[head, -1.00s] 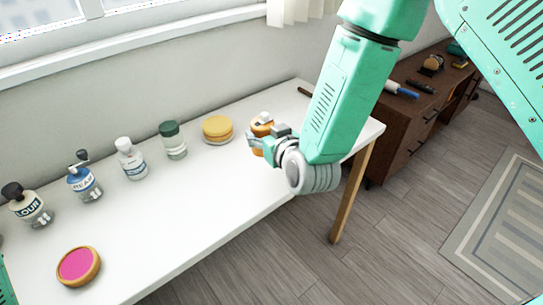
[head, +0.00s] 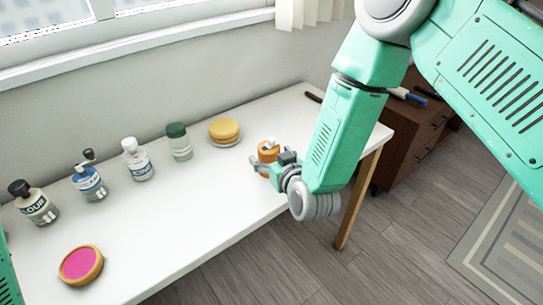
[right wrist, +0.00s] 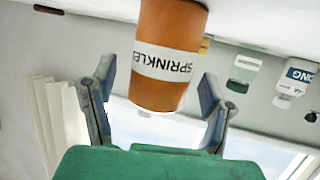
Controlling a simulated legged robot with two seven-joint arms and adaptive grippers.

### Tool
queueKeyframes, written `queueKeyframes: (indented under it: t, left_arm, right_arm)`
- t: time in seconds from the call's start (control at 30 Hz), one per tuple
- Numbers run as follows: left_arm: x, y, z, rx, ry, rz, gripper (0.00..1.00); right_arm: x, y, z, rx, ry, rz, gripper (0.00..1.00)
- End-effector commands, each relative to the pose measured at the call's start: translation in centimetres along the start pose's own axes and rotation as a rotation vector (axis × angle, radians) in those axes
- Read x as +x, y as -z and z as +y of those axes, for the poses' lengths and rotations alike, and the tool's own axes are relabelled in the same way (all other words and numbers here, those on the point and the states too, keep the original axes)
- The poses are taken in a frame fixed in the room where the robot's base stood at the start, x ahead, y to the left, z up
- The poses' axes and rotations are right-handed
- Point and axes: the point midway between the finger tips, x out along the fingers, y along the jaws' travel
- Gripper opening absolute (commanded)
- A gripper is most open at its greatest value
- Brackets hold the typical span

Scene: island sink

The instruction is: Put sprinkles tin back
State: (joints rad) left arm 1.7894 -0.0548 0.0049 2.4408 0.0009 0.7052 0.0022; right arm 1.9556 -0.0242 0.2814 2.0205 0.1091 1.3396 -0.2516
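The sprinkles tin (head: 267,152) is an orange tin with a white top, at the right end of the white table. In the right wrist view the tin (right wrist: 165,85), with its white SPRINKLES label, appears upside down between the fingers. My right gripper (head: 259,170) is beside the tin, low over the table. In the right wrist view its fingers (right wrist: 158,70) are spread, with a gap on the left side of the tin. The tin looks upright; its contact with the table is hidden. My left gripper is not in view.
On the white table (head: 185,215) stand a yellow round item (head: 225,130), a green-lidded jar (head: 179,142), several labelled containers such as the flour jar (head: 36,205), and a pink-topped round dish (head: 81,266). A dark stick (head: 313,96) lies at the back. The front middle is clear.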

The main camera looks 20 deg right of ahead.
Motion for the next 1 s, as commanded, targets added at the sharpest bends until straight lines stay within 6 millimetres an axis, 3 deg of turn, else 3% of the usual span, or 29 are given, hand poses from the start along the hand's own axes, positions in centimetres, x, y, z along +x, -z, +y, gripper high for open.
queueKeyframes:
  t: [0.37,0.8,1.0]
  left_arm:
    - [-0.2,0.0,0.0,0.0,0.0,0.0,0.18]
    - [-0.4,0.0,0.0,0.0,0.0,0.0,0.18]
    - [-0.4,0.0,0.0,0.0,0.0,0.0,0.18]
  right_arm:
    - [-0.8,0.2,-0.1,0.0,0.002,-0.002,0.7]
    - [-9.5,0.2,0.0,-0.001,0.002,-0.003,0.7]
    - [-11.7,0.2,-0.1,0.0,0.002,-0.001,0.7]
